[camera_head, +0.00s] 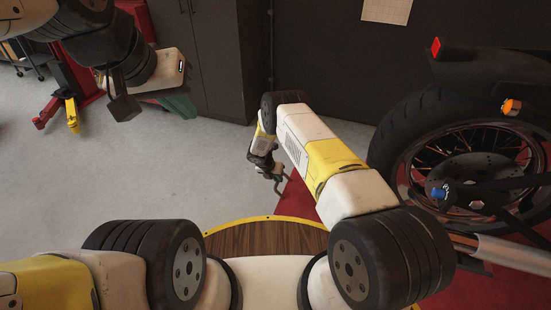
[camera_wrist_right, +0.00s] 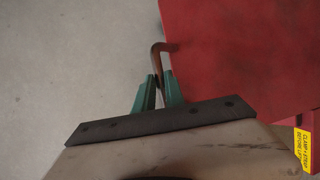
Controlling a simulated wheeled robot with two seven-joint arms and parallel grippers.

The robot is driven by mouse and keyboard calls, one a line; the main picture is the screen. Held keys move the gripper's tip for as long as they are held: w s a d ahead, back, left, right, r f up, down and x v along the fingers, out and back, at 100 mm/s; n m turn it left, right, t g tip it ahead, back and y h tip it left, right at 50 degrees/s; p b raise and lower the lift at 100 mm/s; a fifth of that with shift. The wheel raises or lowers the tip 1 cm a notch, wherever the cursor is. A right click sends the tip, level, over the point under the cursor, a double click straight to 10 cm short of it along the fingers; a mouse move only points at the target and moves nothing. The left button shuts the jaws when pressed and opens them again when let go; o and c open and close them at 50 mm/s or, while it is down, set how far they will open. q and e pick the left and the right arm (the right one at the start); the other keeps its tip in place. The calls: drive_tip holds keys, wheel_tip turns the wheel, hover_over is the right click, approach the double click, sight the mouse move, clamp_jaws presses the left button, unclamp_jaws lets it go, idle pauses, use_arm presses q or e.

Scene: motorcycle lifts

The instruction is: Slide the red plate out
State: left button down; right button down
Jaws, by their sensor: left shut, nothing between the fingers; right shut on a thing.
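The red plate (camera_wrist_right: 245,55) fills the upper right of the right wrist view, and a strip of it (camera_head: 298,197) shows beside my right arm in the head view. A bent, hook-shaped handle (camera_wrist_right: 157,50) stands out from its left edge. My right gripper (camera_wrist_right: 160,92) has its green fingers shut on this handle; in the head view it is low over the floor at the plate's left edge. My left gripper (camera_head: 180,105) is raised at the upper left, far from the plate, with its green fingers shut and empty.
A motorcycle (camera_head: 460,160) with a large rear wheel stands at the right, above a red surface. Dark cabinets (camera_head: 210,55) line the back. A red lift with yellow feet (camera_head: 72,112) stands at the far left. The grey floor (camera_head: 150,170) left of the plate is clear.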

drive_tip(key=c, duration=1.4)
unclamp_jaws()
drive_tip(key=v, duration=0.7)
drive_tip(key=shift+s+r, duration=0.2)
drive_tip(key=shift+r, duration=0.1)
drive_tip(key=shift+a, duration=0.15)
